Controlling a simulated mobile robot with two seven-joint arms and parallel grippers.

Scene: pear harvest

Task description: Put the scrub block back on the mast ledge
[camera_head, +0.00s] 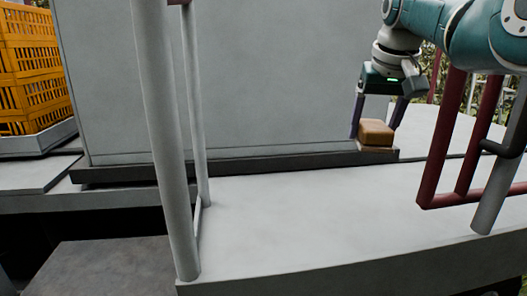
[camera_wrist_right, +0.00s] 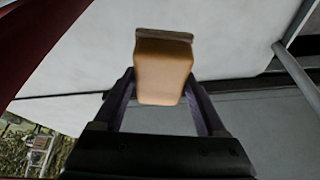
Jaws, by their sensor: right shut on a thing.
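The scrub block (camera_head: 376,133) is a small tan-orange block at the right end of a dark ledge (camera_head: 390,154) that runs along the foot of a big grey upright body. My right gripper (camera_head: 375,126) points down with one finger on each side of the block and is shut on it. The block's underside is at the ledge top; I cannot tell whether it rests there or hangs just above. In the right wrist view the block (camera_wrist_right: 163,78) sits between the two dark fingers, with a grey-brown layer on its far end. My left gripper is not in view.
A pale grey deck (camera_head: 300,215) lies clear in front of the ledge. A grey post (camera_head: 165,140) stands at left centre. Dark red rails (camera_head: 450,150) stand right of the gripper. Yellow crates (camera_head: 30,70) are stacked at the far left.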

